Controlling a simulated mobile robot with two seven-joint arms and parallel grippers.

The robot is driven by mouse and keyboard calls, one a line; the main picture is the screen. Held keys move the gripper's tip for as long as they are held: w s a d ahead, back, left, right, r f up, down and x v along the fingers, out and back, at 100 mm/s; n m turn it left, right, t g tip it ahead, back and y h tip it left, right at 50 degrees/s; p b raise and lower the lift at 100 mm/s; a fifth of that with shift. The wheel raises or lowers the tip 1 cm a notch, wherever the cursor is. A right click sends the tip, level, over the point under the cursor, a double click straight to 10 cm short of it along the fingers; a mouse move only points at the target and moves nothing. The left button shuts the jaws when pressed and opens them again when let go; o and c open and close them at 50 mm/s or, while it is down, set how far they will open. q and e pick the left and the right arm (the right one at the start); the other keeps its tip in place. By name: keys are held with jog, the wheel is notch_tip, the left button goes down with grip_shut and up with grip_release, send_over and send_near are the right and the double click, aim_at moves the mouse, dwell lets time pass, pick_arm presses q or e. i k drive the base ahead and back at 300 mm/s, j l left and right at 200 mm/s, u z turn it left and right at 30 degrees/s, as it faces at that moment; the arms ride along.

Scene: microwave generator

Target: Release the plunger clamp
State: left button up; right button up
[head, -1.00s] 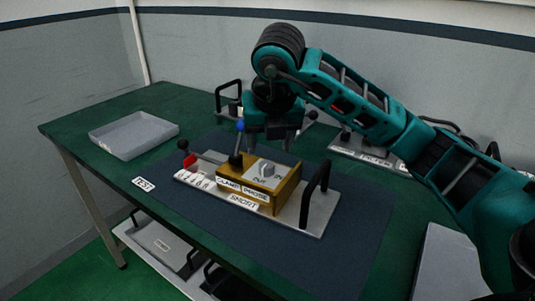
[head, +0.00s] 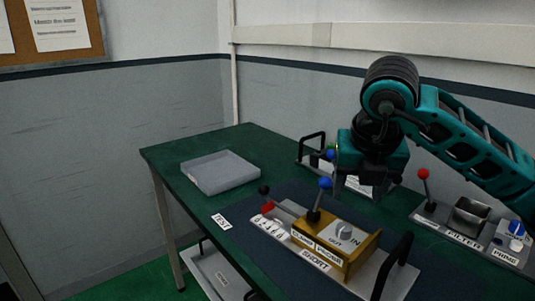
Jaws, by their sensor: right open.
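A brass-coloured box unit (head: 340,262) with a grey dial sits on a pale base plate on the dark mat. A dark lever with a blue ball (head: 325,183) stands up, slightly tilted, at its left end beside a label that seems to read "CLAMP". A thin rod with a black knob (head: 264,189) and a red piece (head: 268,207) reaches out left of the unit. My right gripper (head: 358,189) points down behind and above the unit, just right of the blue ball, open with nothing seen between its fingers. Contact with the lever cannot be told. My left gripper is out of view.
A grey empty tray (head: 220,173) lies at the table's far left. A black handle (head: 392,266) rises at the unit's right. Behind are another handled plate (head: 311,150) and a filter station (head: 465,218) with a red-balled lever. The green table is clear around the tray.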

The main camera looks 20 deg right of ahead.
aim_at(321, 194)
jog(key=k+j, duration=0.8)
